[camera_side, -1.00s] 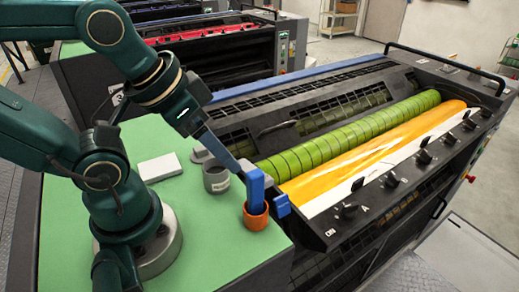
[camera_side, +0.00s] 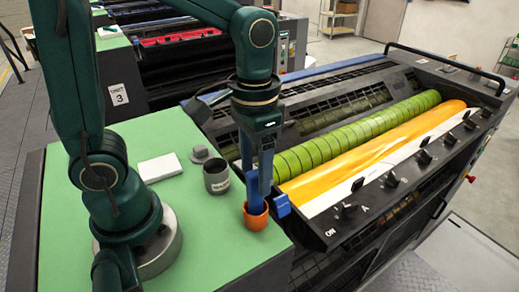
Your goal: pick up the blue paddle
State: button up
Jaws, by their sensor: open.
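The blue paddle (camera_side: 253,192) stands upright in a small orange cup (camera_side: 256,217) near the right edge of the green top. Its lower end is hidden inside the cup. My gripper (camera_side: 257,172) points straight down over the cup, with its fingers around the upper part of the paddle. The jaws are open, with one finger to the left and one to the right. I cannot tell whether either finger touches the paddle.
A grey cup (camera_side: 216,178) stands left of the orange cup, with a small grey piece (camera_side: 200,153) behind it. A white block (camera_side: 160,168) lies farther left on the green top (camera_side: 215,240). The press with its green roller (camera_side: 345,137) and orange roller (camera_side: 375,150) borders the right.

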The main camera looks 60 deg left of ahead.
aim_at(255, 189)
jog(key=shift+f, duration=2.3)
grip_shut()
